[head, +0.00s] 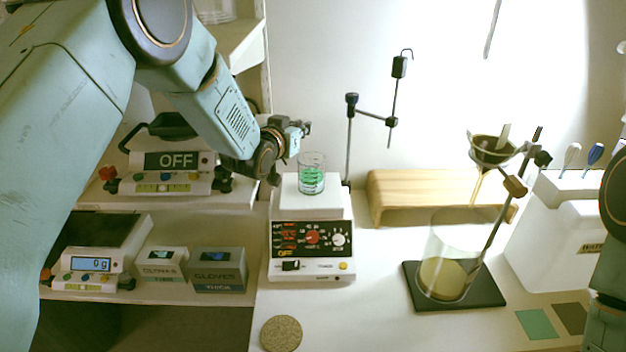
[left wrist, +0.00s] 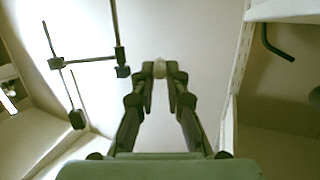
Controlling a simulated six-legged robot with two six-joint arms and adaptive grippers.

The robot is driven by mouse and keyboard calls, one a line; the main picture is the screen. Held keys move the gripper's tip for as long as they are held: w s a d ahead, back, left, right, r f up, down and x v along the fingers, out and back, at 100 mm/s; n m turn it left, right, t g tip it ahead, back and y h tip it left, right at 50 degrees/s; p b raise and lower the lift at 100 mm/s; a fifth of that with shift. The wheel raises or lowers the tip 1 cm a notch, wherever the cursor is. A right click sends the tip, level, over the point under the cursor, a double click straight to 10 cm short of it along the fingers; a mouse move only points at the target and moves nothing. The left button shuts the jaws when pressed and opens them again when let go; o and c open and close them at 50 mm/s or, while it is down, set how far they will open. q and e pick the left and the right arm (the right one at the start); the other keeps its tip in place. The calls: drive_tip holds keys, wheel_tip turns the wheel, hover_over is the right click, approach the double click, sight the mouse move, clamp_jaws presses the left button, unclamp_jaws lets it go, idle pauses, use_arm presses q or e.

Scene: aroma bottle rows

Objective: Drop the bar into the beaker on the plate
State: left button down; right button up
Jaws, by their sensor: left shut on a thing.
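My left gripper (head: 304,128) is above and slightly left of the beaker in the head view. In the left wrist view its two fingers (left wrist: 160,72) are closed on a small whitish bar (left wrist: 159,68) at their tips. The bar cannot be made out in the head view. The glass beaker (head: 312,178) holds green liquid and stands upright on the white top of the plate (head: 338,205), which has a black control panel. The beaker is not visible in the left wrist view. My right gripper is not in view.
A stand with a clamp rod (head: 349,140) rises behind the plate. Right of it are a wooden riser (head: 400,190), a large beaker of yellowish liquid (head: 440,277) and a funnel (head: 492,150). A shelf with scales (head: 92,262) and glove boxes (head: 219,270) is at left.

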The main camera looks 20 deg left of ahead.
use_arm(q)
drive_tip(key=f+b, duration=0.1)
drive_tip(key=f, duration=0.2)
drive_tip(key=shift+s+a+b, duration=0.2)
drive_tip(key=shift+b, duration=0.15)
drive_tip(key=c, duration=1.7)
unclamp_jaws()
drive_tip(key=shift+w+d+f, duration=0.2)
drive_tip(key=shift+w+d, duration=0.05)
drive_tip(key=shift+w, duration=0.1)
drive_tip(key=shift+o, duration=1.7)
drive_tip(key=shift+a, duration=0.2)
drive_tip(key=shift+o, duration=0.3)
drive_tip(key=shift+s+a+r, duration=0.1)
drive_tip(key=shift+s+r, duration=0.05)
drive_tip(key=shift+s, duration=0.15)
wheel_tip(320, 180, up, 10)
